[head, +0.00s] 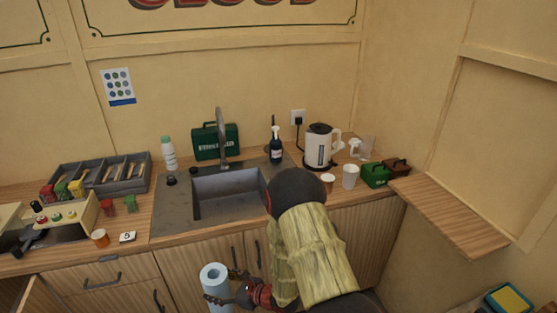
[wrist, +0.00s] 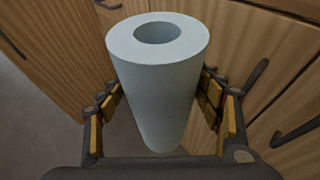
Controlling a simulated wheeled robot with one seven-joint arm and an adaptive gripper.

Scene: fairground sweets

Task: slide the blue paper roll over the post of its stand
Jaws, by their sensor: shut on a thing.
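The pale blue paper roll (head: 215,282) is upright in front of the lower cabinets, low in the head view. In the wrist view the roll (wrist: 157,85) shows its open core at the top. My gripper (head: 232,290) is shut on the roll, with its padded fingers on either side of it; the gripper (wrist: 160,108) also shows in the wrist view. The roll is below counter height, over the floor. I cannot make out the stand or its post in either view.
The wooden counter (head: 140,232) runs along the wall with a sink (head: 225,195) in it. A kettle (head: 318,147), cups and a green box (head: 375,175) stand at the right. A caddy (head: 75,212) and an organiser (head: 125,185) are at the left. A drawer or door (head: 35,295) at lower left seems open.

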